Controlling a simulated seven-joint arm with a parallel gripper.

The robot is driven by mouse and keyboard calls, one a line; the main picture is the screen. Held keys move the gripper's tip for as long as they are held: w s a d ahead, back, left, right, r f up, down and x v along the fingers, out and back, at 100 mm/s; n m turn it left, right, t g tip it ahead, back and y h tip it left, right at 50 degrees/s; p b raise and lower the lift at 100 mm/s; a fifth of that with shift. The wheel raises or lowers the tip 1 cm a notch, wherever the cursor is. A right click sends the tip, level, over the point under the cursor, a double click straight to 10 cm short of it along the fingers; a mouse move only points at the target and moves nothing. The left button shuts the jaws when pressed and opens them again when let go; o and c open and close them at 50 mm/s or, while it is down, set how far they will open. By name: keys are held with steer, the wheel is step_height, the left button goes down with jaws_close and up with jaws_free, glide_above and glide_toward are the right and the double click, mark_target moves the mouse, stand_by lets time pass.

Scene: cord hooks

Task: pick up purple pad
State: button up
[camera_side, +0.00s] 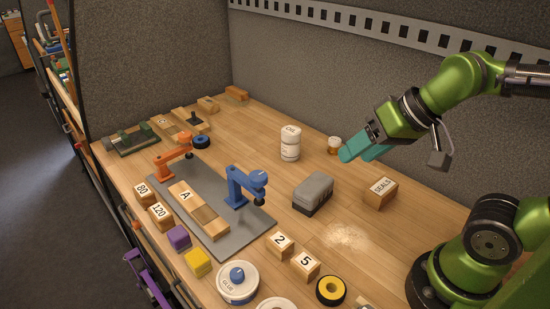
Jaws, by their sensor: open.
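The purple pad (179,237) is a small block near the front left edge of the wooden bench. It lies between the block marked 120 and a yellow pad (197,262). My gripper (352,152) has teal fingers and is open and empty. It hangs above the right back part of the bench, far to the right of the purple pad and higher. Nothing covers the purple pad in this view.
A grey mat (222,238) right of the pad bears orange (170,160) and blue (245,185) clamp-like posts and a wooden piece marked A. Blocks 80 and 120 (159,215), a glue tub (238,283), a grey box (313,192) and a SEALS block (381,192) stand around.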

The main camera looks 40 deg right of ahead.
steer(key=w+a+f+n+g, duration=0.35)
steer(key=w+a, duration=0.45)
steer(key=a, duration=0.3)
steer(key=t+h, duration=0.1)
steer(key=h, duration=0.1)
glide_toward(178, 233)
steer(key=x, duration=0.5)
steer(key=shift+s+a, duration=0.1)
steer(key=shift+a, duration=0.2)
steer(key=shift+d+x, duration=0.15)
steer(key=shift+x, duration=1.25)
steer(key=shift+d+x, duration=0.1)
steer(key=shift+x, duration=1.35)
steer(key=shift+r, duration=0.1)
steer(key=c, duration=0.7)
